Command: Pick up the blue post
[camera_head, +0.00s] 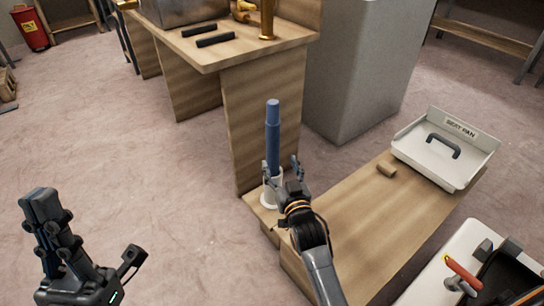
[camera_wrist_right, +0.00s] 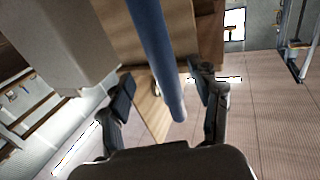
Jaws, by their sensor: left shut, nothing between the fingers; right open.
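The blue post (camera_head: 273,135) stands upright at the end of the low wooden bench, with its lower end at a white base (camera_head: 269,198). In the right wrist view the blue post (camera_wrist_right: 155,50) runs down the middle between my open fingers. My right gripper (camera_head: 283,168) is open at the post's lower part, with one finger to each side of it. It also shows in the right wrist view (camera_wrist_right: 165,90), with gaps visible beside the post. My left gripper (camera_head: 42,205) is shut and empty over the floor at lower left, far from the post.
A wooden counter (camera_head: 262,125) with dark bars (camera_head: 215,40) stands close behind the post. A grey cabinet (camera_head: 360,65) stands further right.

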